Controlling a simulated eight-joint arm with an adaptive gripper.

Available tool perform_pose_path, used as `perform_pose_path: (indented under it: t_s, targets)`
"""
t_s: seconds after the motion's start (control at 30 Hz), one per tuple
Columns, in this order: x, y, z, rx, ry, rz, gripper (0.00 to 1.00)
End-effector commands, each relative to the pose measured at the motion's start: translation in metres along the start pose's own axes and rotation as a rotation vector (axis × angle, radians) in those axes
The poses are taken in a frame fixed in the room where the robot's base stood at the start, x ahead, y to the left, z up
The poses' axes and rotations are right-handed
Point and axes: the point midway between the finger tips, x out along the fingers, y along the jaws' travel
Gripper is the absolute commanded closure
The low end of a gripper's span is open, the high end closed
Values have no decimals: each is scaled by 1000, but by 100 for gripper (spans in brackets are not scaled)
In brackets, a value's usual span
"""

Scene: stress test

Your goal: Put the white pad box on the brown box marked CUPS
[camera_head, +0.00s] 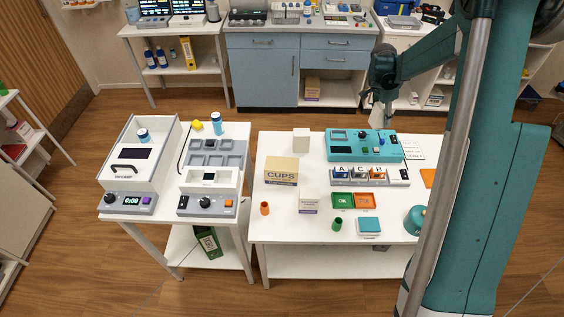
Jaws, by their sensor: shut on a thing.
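The brown box marked CUPS (281,170) stands on the left part of the right-hand white table. A white box with a purple label strip (311,204) stands in front and to the right of it, apart from it; its print is too small to read. A plain white upright box (301,140) stands behind the CUPS box. I cannot tell for sure which is the pad box. Nothing rests on the CUPS box. My gripper (379,114) hangs at the table's back edge, right of both boxes. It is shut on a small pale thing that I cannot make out.
A teal device (364,145) and a lettered rack (368,175) fill the table's back right. Green (342,200) and orange trays (365,201), an orange cup (265,208), a green cup (337,224) and a teal-topped box (369,226) stand in front.

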Motion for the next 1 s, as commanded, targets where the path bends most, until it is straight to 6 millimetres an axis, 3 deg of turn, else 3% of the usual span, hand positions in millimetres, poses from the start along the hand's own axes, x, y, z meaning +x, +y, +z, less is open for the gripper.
perform_pose_path:
  t_s: [0.1,0.47,1.0]
  targets:
    - [-18,-5,36,-41,4,-13,86]
    - [-63,-8,134,-153,17,-50,86]
    - [-126,16,271,-322,37,-108,86]
